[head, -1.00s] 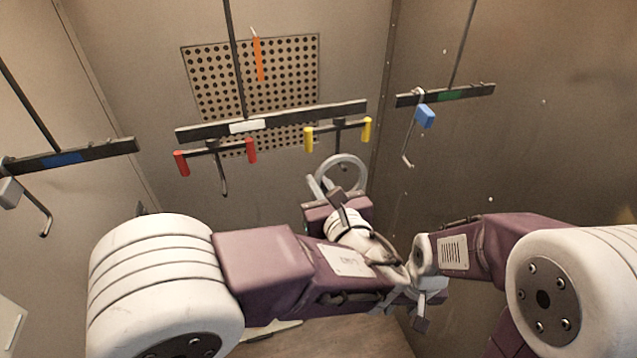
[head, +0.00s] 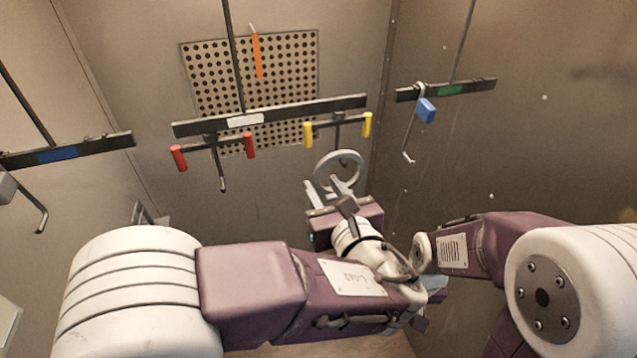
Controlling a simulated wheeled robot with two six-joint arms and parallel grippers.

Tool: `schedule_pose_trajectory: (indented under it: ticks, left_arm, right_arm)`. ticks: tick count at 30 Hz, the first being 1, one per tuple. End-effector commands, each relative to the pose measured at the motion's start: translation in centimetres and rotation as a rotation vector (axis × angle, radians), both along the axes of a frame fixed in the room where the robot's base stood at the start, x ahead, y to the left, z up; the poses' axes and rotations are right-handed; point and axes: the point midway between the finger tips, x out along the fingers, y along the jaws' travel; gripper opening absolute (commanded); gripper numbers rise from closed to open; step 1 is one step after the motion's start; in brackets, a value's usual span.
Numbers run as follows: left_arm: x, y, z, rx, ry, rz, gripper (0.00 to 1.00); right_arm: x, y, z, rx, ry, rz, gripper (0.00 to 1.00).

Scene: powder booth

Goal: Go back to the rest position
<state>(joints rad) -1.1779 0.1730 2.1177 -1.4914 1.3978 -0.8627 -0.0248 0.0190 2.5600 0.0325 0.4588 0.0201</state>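My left arm crosses the lower middle from the left, and its wrist points up and away at the wall. My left gripper (head: 326,190) is at the lower edge of a grey ring (head: 339,174). Two light fingers show apart, with nothing clearly between them. The ring appears to hang on the hook under the yellow-ended bar (head: 338,122); whether a finger touches it I cannot tell. My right arm comes in from the right. My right gripper (head: 432,292) is mostly hidden behind my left forearm, so its fingers cannot be made out.
A dark rail with a white label (head: 245,119) holds the red-ended bar (head: 213,147). A blue-labelled rail (head: 57,155) is left. A green-labelled rail (head: 451,90) carries a blue block (head: 426,110) on its hook. A perforated panel (head: 285,85) is behind.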

Motion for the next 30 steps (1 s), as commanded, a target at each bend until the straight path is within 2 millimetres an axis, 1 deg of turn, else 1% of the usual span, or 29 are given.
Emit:
schedule_pose_trajectory:
  ticks: [1, 4, 6, 9, 12, 18, 20, 22, 23, 24, 26, 27, 28, 29, 30]
  left_arm:
    - [-1.1, -0.5, -0.1, -0.004, 0.000, -0.006, 0.36]
    - [-3.0, -1.1, 0.2, -0.003, 0.000, -0.006, 0.36]
    - [-4.0, -1.4, 0.5, -0.002, 0.000, -0.004, 0.36]
    - [-5.0, -1.7, 0.8, -0.001, 0.000, -0.002, 0.36]
    - [-5.3, -1.7, 0.9, 0.000, 0.001, 0.001, 0.36]
    - [-5.3, -1.6, 0.9, 0.000, 0.001, 0.002, 0.36]
    - [-4.9, -1.1, 0.8, 0.000, 0.001, 0.020, 0.36]
    - [-3.5, 1.0, 0.5, -0.002, 0.001, 0.090, 0.36]
    - [-2.7, 2.5, 0.4, -0.004, -0.001, 0.137, 0.36]
    - [-1.5, 5.0, 0.1, -0.008, -0.002, 0.216, 0.36]
    - [-0.1, 10.0, -0.7, -0.002, 0.008, 0.354, 0.36]
    - [0.0, 13.4, -1.8, -0.002, 0.035, 0.457, 0.36]
    - [-0.2, 16.0, -2.9, -0.009, 0.066, 0.531, 0.36]
    - [-0.6, 18.4, -4.3, -0.025, 0.104, 0.604, 0.36]
    - [-1.5, 21.4, -6.3, -0.064, 0.156, 0.704, 0.36]
  right_arm:
    - [0.0, 0.0, -0.7, 0.000, 0.000, 0.000, 0.36]
    - [0.0, 0.0, -1.1, 0.000, 0.000, 0.000, 0.36]
    - [0.0, 0.0, -1.3, 0.000, 0.000, 0.000, 0.36]
    - [0.0, 0.0, -1.4, 0.000, 0.000, 0.000, 0.36]
    - [0.0, 0.0, -1.4, 0.000, 0.000, 0.000, 0.36]
    - [0.0, 0.0, -1.4, 0.000, 0.000, 0.000, 0.36]
    - [0.0, 0.0, -1.5, 0.000, 0.000, 0.000, 0.36]
    - [0.0, 0.0, -1.9, 0.000, 0.000, 0.000, 0.36]
    - [0.0, 0.0, -2.1, 0.000, 0.000, 0.000, 0.36]
    - [0.0, 0.0, -2.4, 0.000, 0.000, 0.000, 0.36]
    - [0.0, 0.0, -3.0, 0.000, 0.000, 0.000, 0.36]
    - [0.0, 0.0, -3.3, 0.000, 0.000, 0.000, 0.36]
    - [0.0, 0.0, -3.5, 0.000, 0.000, 0.000, 0.36]
    - [0.0, 0.0, -3.7, 0.000, 0.000, 0.000, 0.36]
    - [0.0, 0.0, -4.0, 0.000, 0.000, 0.000, 0.36]
